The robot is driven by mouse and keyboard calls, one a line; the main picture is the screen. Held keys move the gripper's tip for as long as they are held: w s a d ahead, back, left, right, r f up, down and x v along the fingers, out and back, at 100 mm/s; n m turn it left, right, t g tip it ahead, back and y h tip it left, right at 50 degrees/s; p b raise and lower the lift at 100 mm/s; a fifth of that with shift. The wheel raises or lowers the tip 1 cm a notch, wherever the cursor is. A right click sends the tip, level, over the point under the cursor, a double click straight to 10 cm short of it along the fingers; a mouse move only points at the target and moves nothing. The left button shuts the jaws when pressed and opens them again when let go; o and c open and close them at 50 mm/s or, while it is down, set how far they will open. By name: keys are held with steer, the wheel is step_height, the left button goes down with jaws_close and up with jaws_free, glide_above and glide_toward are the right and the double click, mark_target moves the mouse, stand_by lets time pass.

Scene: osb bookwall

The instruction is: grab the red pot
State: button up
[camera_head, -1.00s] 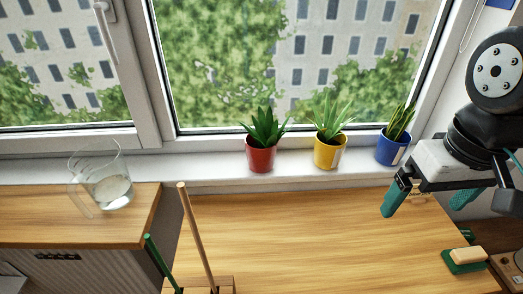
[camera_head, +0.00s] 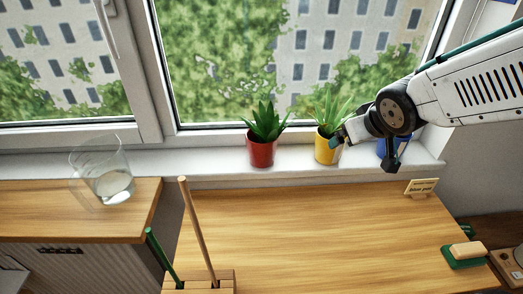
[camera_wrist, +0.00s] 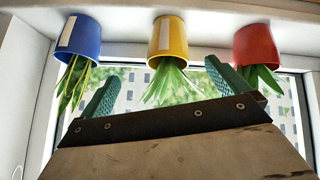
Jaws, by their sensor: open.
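The red pot (camera_head: 262,153) holds a green spiky plant and stands upright on the white windowsill, left of the yellow pot (camera_head: 326,152). In the wrist view, which is upside down, the red pot (camera_wrist: 257,44) is at the upper right, beyond and to the side of the right finger. My gripper (camera_head: 343,138) is in front of the yellow and blue pots, to the right of the red pot and apart from it. In the wrist view my gripper (camera_wrist: 162,72) has its two green fingers spread with nothing held, the yellow pot roughly between them.
The blue pot (camera_head: 384,147) is partly hidden behind my arm. A glass jug (camera_head: 112,184) stands on the left counter. Sticks (camera_head: 197,230) rise from a wooden block in front. A small sign (camera_head: 421,187) and a sponge (camera_head: 467,250) are at right. The middle wooden top is clear.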

mark_target(273, 143)
steer(key=w+a+f+n+y, duration=0.1)
steer(key=w+a+f+y, duration=0.1)
steer(key=a, duration=0.3)
steer(key=w+a+f+n+t+y, duration=0.1)
steer(key=w+a+f+n+y, duration=0.1)
steer(key=a+y, duration=0.2)
steer(key=w+a+f+n+y, duration=0.2)
steer(key=a+y, duration=0.1)
steer(key=a, duration=0.4)
steer(key=shift+a+f+y, duration=0.25)
steer(key=shift+f+y, duration=0.15)
steer(key=shift+w+a+t, duration=0.2)
steer(key=shift+a+t, duration=0.1)
steer(key=x, duration=0.7)
steer(key=shift+w+r, duration=0.1)
steer(key=shift+w, duration=0.15)
steer(key=shift+c, duration=0.3)
steer(key=c, duration=1.2)
steer(key=shift+r, duration=0.1)
